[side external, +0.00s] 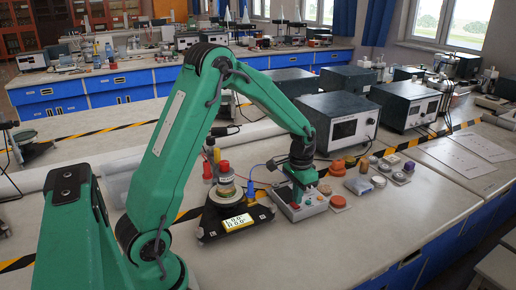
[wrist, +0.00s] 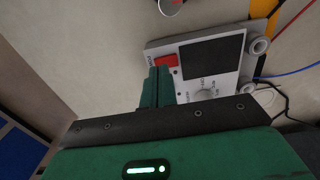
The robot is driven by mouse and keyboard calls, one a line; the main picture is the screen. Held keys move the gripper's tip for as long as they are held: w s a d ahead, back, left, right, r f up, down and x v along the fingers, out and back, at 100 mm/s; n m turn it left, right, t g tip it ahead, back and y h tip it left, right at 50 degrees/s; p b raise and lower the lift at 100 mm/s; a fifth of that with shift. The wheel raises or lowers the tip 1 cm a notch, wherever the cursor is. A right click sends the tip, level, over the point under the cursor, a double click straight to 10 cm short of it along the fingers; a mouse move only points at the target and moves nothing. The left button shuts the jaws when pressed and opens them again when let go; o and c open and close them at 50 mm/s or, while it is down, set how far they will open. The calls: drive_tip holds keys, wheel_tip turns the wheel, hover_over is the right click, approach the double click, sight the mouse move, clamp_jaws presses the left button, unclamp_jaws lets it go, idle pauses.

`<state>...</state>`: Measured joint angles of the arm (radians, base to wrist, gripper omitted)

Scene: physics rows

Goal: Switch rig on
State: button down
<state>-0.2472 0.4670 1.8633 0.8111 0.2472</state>
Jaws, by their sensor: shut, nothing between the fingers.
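The rig's control box (wrist: 168,47) is a pale grey box with a dark panel (wrist: 212,57), a red switch (wrist: 166,61) near one corner, a white knob (wrist: 206,97) and round terminals on one side. My gripper (wrist: 159,71) is shut and empty, with its green fingertips at the lower edge of the red switch. I cannot tell whether they touch it. In the side external view the box (side external: 312,208) lies on the bench under my gripper (side external: 298,199), which points down and hides part of its top. The dark panel shows no lit reading.
A blue lead (side external: 262,166) runs nearby. Orange discs (side external: 338,203) and small samples lie to the right. Grey instruments (side external: 338,120) stand behind.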

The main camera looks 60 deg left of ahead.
sight(296, 207)
drive_tip(key=shift+f, duration=0.8)
idle(0.8)
drive_tip(key=shift+r, duration=3.55)
drive_tip(key=s+d+r+t, duration=0.2)
drive_tip(key=s+d+r, duration=0.4)
drive_tip(key=s+r, duration=0.3)
drive_tip(key=s+d+r+t, duration=0.1)
drive_tip(key=s+d+r, duration=0.1)
drive_tip(key=s, duration=0.4)
drive_tip(key=s+d+r+t, duration=0.1)
drive_tip(key=s+d+t, duration=0.1)
drive_tip(key=s, duration=0.3)
drive_tip(key=shift+s+d+r+t, duration=0.3)
drive_tip(key=shift+s+d+r, duration=0.1)
drive_tip(key=shift+d, duration=0.05)
